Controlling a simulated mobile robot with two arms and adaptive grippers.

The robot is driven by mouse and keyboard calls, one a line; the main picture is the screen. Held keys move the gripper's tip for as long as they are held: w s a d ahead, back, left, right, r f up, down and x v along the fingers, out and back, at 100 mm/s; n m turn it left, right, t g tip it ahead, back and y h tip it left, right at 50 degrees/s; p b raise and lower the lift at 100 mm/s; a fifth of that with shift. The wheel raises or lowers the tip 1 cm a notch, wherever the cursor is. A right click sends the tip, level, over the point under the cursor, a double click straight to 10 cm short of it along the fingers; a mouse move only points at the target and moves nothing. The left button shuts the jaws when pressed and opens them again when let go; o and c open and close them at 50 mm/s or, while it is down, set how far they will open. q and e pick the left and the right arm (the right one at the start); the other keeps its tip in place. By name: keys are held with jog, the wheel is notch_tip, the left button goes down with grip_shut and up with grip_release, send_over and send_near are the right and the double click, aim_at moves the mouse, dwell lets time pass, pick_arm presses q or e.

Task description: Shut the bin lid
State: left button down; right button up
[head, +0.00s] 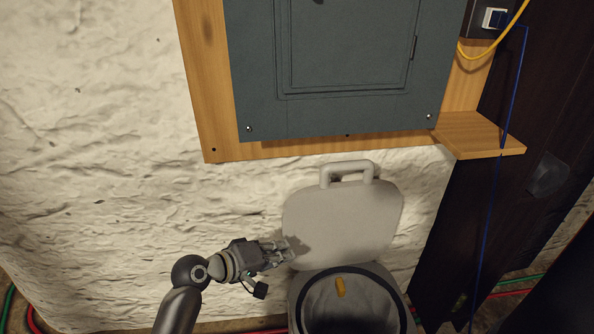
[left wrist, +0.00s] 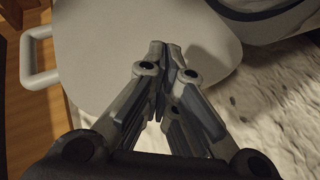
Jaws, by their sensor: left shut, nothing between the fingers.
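The bin (head: 295,309) stands at the bottom of the head view, against the white wall. Its pale grey lid (head: 342,222) is raised upright behind the opening, with a handle (head: 346,170) on its top edge. Inside the bin a small orange-yellow item (head: 340,287) shows. My left gripper (head: 290,250) is shut and empty at the lid's lower left edge; I cannot tell if it touches. In the left wrist view the left gripper (left wrist: 167,45) lies across the lid (left wrist: 110,60), with the handle (left wrist: 38,55) at left. My right gripper is not in view.
A grey electrical panel (head: 345,65) on a wooden board (head: 210,90) hangs above the lid. A small wooden shelf (head: 480,135) juts out at right by a dark post (head: 450,240). Blue and yellow cables hang there. Bare rough wall (head: 100,200) fills the left.

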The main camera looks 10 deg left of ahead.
pick_arm(q)
jog(key=w+a+r+n+t+h, duration=0.1)
jog(key=w+r+n+t+h, duration=0.1)
jog(key=w+r, duration=0.35)
jog(key=w+a+r+n+t+h, duration=0.1)
jog(key=w+a+r+n, duration=0.1)
jog(key=r, duration=0.7)
jog(key=b+x, duration=0.1)
jog(key=x, duration=0.9)
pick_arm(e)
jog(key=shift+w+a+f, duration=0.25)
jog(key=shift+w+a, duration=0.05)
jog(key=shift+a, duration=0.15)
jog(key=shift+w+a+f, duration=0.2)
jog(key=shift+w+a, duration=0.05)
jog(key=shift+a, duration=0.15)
pick_arm(q)
jog(key=shift+s+b, duration=0.1)
jog(key=shift+b, duration=0.25)
